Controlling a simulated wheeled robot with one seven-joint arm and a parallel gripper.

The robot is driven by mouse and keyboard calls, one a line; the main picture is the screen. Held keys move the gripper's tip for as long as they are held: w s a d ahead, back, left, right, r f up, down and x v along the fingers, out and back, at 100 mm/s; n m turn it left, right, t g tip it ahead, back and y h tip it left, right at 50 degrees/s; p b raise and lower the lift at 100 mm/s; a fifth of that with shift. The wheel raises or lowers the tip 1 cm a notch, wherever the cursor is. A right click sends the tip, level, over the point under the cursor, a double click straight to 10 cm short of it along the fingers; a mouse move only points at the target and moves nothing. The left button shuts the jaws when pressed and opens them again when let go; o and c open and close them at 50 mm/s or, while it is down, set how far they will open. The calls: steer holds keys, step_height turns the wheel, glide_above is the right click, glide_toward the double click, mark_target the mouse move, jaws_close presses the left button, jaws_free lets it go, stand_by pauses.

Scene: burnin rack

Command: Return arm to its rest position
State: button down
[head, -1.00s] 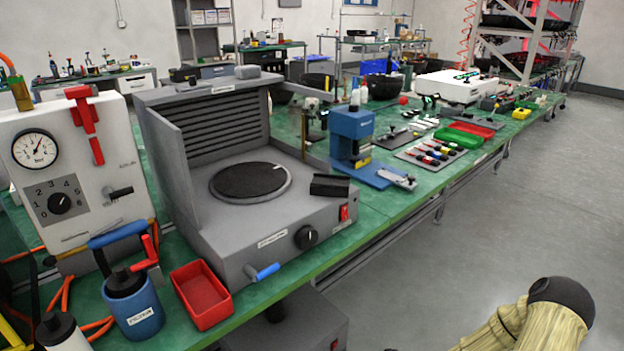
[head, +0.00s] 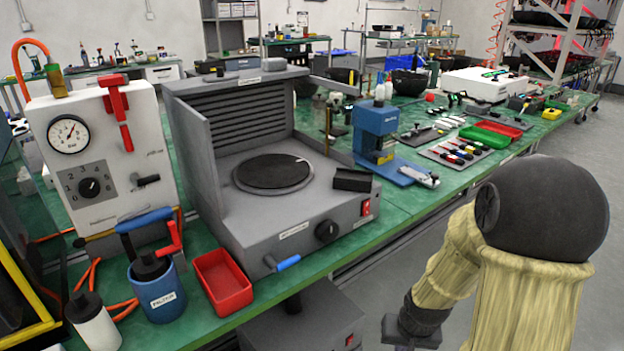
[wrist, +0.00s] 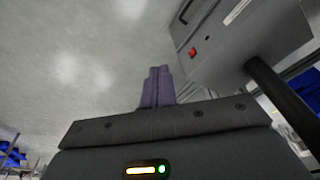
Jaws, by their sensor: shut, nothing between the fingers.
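My arm (head: 540,290), in a tan ribbed sleeve with a dark rounded joint, is folded at the right of the head view, over the floor in front of the bench. A dark end part of it (head: 412,322) hangs low beside the bench; its fingers cannot be made out there. In the wrist view my gripper (wrist: 157,85) shows its two purplish fingers together, with nothing held. A grey box with a red switch (wrist: 225,45) stands beyond the fingers at the upper right, apart from them.
The green bench (head: 400,212) carries a grey hotplate unit (head: 290,215), a white gauge box (head: 95,150), a blue pot (head: 157,290), a red tray (head: 222,282) and a blue press (head: 377,140). A grey box (head: 300,325) stands under the bench. Floor right of the bench is open.

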steer(key=s+a+r+n+p, duration=0.15)
steer(key=s+a+r, duration=0.35)
steer(key=r, duration=0.5)
steer(key=w+p+v, duration=0.3)
steer(key=p+v, duration=1.1)
steer(key=p, duration=0.1)
steer(key=w+r+p+v, duration=0.1)
steer(key=w+p+v, duration=0.2)
steer(key=p+v, duration=1.1)
steer(key=shift+s+d+r+p, duration=0.35)
steer(key=shift+s+r, duration=0.15)
steer(key=shift+r, duration=0.05)
